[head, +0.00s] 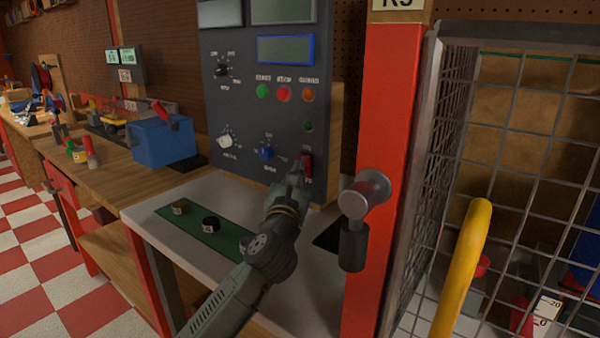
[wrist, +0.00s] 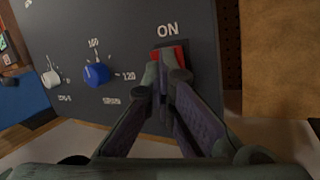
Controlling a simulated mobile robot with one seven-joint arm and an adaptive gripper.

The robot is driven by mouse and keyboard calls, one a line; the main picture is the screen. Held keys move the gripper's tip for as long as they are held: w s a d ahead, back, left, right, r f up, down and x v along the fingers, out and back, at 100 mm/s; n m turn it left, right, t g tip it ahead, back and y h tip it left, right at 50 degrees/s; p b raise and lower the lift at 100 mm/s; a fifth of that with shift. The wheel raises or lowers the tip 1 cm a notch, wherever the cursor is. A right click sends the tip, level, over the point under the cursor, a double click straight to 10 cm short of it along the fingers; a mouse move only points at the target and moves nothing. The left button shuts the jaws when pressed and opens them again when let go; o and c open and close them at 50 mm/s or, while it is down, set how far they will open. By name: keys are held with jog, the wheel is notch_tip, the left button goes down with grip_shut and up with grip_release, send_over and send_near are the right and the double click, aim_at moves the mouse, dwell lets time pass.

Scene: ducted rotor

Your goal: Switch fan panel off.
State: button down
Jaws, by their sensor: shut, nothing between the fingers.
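The fan panel (head: 235,110) is a dark grey upright board with screens, knobs and coloured buttons. A red rocker switch (head: 307,166) sits at its lower right. In the wrist view the red switch (wrist: 172,54) lies below the word ON, and its lower part is hidden by my fingers. My gripper (head: 298,180) is shut and empty, with its fingertips right at the switch. In the wrist view the fingertips (wrist: 167,75) overlap the switch's lower half. I cannot tell whether they touch it.
A blue knob (wrist: 96,74) and a white knob (wrist: 51,79) are left of the switch. A red post (head: 378,130) with a grey handle (head: 364,195) and a wire cage (head: 520,130) stand to the right. A green mat (head: 190,236) lies on the grey bench below.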

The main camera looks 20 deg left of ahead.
jog(key=shift+d, duration=0.1)
jog(key=shift+s+r, duration=0.1)
jog(key=shift+s, duration=0.35)
jog(key=shift+a, duration=0.2)
jog(key=s, duration=0.1)
jog(key=s+a+r, duration=0.1)
jog(key=s, duration=0.1)
jog(key=s+r, duration=0.1)
jog(key=shift+s+a, duration=0.2)
jog(key=shift+a, duration=0.1)
